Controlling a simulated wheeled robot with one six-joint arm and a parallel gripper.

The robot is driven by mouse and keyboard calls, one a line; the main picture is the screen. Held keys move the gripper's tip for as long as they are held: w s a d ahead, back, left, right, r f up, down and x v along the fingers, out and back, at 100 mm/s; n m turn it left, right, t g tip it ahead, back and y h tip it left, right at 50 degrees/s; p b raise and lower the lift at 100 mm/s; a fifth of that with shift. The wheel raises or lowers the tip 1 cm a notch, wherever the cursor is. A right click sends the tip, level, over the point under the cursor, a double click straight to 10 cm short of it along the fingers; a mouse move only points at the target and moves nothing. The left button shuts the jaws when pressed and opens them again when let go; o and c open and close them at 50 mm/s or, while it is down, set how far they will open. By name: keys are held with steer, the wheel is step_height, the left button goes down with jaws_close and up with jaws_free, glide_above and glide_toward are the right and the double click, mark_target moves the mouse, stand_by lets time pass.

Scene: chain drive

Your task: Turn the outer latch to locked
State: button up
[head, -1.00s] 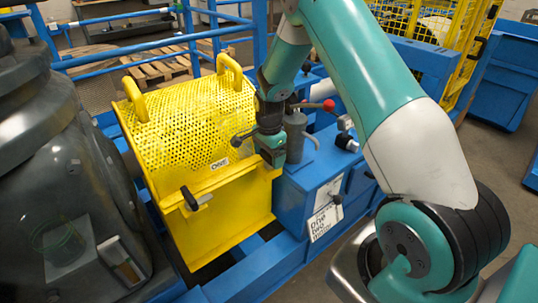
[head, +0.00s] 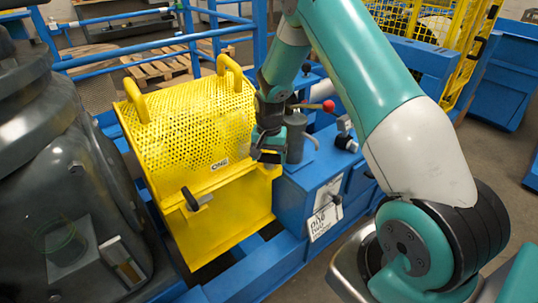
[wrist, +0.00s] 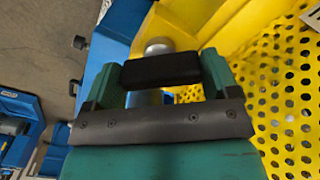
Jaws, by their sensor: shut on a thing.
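My gripper (head: 266,153) is at the right front corner of the yellow perforated guard (head: 205,110). In the wrist view, my gripper (wrist: 162,74) is shut on a black latch handle (wrist: 160,69), with one green finger at each end of it. A silver round pivot (wrist: 158,46) shows just beyond the handle, by the yellow edge. In the head view the held latch is mostly hidden by my gripper. A second black latch handle (head: 197,199) sits on the guard's front face, lower left, apart from my gripper.
A blue cabinet (head: 310,195) with a printed label stands right of the guard. A grey cylinder and a red-knobbed lever (head: 328,105) rise close to my wrist. A dark rounded machine (head: 60,180) fills the left. Blue rails (head: 125,47) run behind.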

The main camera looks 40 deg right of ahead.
mark_target(268, 154)
steer(key=n, duration=0.4)
steer(key=shift+n, duration=0.3)
steer(key=n, duration=0.4)
steer(key=shift+n, duration=0.4)
steer(key=shift+w, duration=0.1)
steer(key=o, duration=0.8)
step_height(268, 154, up, 18)
steer(key=shift+f+b, duration=0.25)
steer(key=shift+b, duration=0.05)
steer(key=shift+a, duration=0.15)
